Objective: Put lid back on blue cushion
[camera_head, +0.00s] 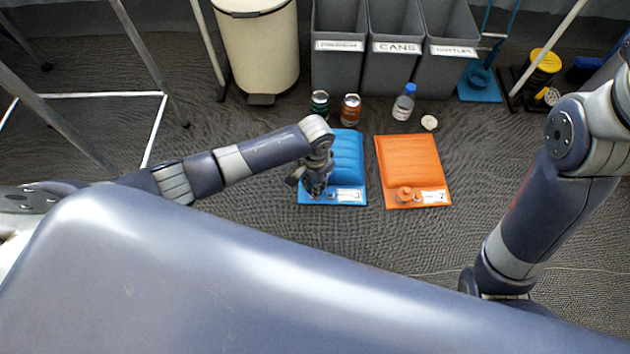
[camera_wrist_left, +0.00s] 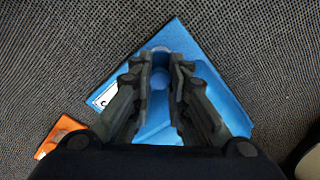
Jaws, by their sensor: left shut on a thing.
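The blue cushion (camera_head: 346,160) lies flat on the carpet in the head view, with a white label on its near edge. It also fills the middle of the left wrist view (camera_wrist_left: 205,62). My left gripper (camera_head: 318,188) points down over the cushion's near left part. In the left wrist view its fingertips (camera_wrist_left: 161,68) are close together around a small round blue piece, seemingly the lid (camera_wrist_left: 160,76). The fingers hide most of it, and I cannot tell whether it touches the cushion's valve. My right gripper is not in view.
An orange cushion (camera_head: 412,165) with an orange valve cap lies to the right. Two cans (camera_head: 350,108), a bottle (camera_head: 404,102) and a white round piece (camera_head: 429,122) stand or lie behind. Grey bins (camera_head: 392,60) and a cream bin (camera_head: 258,50) line the back.

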